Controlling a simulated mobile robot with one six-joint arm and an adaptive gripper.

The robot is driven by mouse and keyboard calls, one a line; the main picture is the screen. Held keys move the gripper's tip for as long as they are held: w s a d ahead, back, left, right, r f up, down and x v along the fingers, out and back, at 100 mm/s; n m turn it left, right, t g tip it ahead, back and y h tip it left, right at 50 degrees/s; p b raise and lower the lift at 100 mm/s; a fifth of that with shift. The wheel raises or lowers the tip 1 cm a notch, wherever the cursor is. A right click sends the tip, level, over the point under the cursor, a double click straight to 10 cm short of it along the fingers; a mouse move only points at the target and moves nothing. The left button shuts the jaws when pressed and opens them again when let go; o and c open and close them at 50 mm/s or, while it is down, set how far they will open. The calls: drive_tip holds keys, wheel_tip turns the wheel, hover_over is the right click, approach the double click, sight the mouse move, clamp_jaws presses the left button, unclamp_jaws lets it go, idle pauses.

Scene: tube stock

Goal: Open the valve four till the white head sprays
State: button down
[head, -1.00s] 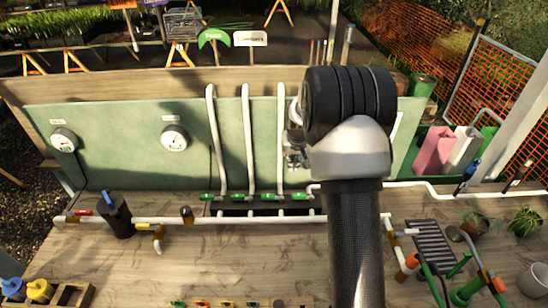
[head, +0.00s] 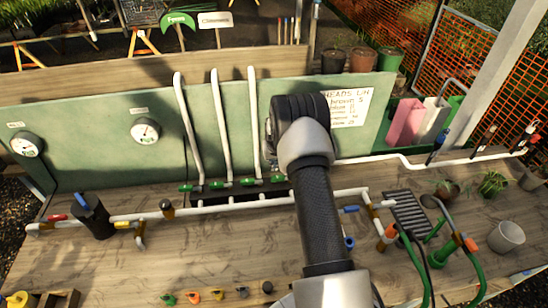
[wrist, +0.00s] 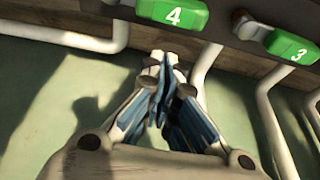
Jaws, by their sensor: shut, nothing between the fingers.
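In the wrist view the green handle of valve four (wrist: 173,14), marked with a white 4, is at the top edge, partly cut off. My gripper (wrist: 163,62) is shut and empty, its fingertips just below that handle in the picture and apart from it. In the head view the valve-four handle (head: 278,179) seems to be the right end of a row of green handles, beside my arm. My gripper is hidden there behind my arm. I cannot pick out the white head for certain, and I see no spray.
The green handle of valve three (wrist: 292,46) is close by on the right in the wrist view. White upright pipes (head: 223,125) stand against the green board (head: 100,140). A white horizontal pipe (head: 205,210) crosses the bench. Small coloured pieces (head: 217,294) line the front.

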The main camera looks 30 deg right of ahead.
drive_tip(key=shift+s+a+r, duration=0.1)
drive_tip(key=shift+s+a, duration=0.25)
drive_tip(key=shift+s, duration=0.4)
drive_tip(key=shift+s+a+r, duration=0.1)
drive_tip(key=shift+s+a, duration=0.25)
drive_tip(key=shift+s, duration=0.35)
drive_tip(key=shift+w+f, duration=0.1)
drive_tip(key=shift+n+b, duration=0.3)
